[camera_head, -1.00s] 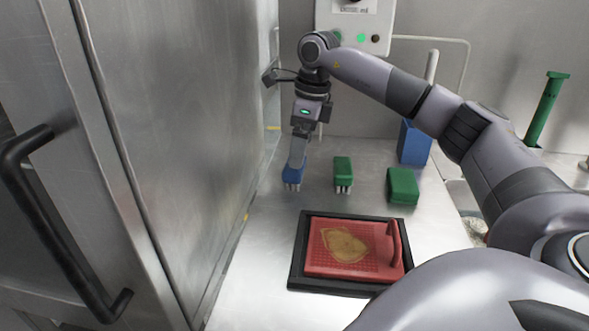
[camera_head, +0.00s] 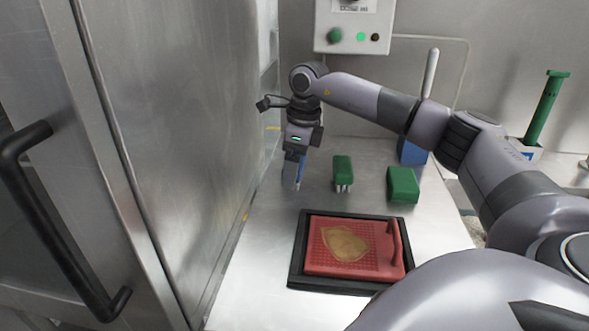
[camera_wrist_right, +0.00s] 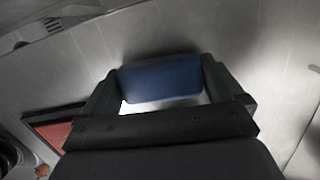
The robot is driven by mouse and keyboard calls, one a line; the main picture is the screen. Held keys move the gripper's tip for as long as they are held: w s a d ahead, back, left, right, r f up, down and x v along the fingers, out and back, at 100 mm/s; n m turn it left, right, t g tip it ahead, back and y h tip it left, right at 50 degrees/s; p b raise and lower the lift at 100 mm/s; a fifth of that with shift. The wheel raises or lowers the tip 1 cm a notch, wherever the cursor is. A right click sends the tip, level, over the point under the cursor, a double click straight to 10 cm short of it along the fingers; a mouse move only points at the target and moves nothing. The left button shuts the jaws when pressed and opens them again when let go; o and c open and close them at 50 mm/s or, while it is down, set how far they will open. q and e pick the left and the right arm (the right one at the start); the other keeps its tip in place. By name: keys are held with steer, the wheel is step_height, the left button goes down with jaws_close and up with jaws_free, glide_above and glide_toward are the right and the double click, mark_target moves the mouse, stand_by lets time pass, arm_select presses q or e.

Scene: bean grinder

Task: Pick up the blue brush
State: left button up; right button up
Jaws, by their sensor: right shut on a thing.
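The blue brush (camera_head: 301,168) is mostly hidden behind my right gripper in the head view, with only a thin blue strip showing. In the right wrist view the blue brush (camera_wrist_right: 160,80) spans the space between the two fingers. My right gripper (camera_head: 294,172) is shut on it, pointing down near the tall steel wall at the left. The fingers also show in the right wrist view (camera_wrist_right: 160,88). I cannot tell whether the brush touches the table. My left gripper is not in view.
A green brush (camera_head: 343,170) and a green block (camera_head: 402,185) stand to the right on the steel table (camera_head: 262,235). A black tray (camera_head: 296,262) with a red board (camera_head: 375,262) lies in front. A blue container (camera_head: 412,152) is at the back. The steel door (camera_head: 150,130) bounds the left.

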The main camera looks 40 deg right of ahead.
steer(key=shift+r, duration=0.15)
arm_select(q)
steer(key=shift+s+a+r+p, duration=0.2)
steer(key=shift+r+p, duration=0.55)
steer(key=shift+p, duration=0.7)
arm_select(e)
step_height(320, 180, up, 20)
steer(key=shift+o, duration=0.7)
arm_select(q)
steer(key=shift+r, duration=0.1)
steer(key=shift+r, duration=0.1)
arm_select(e)
steer(key=shift+f, duration=0.2)
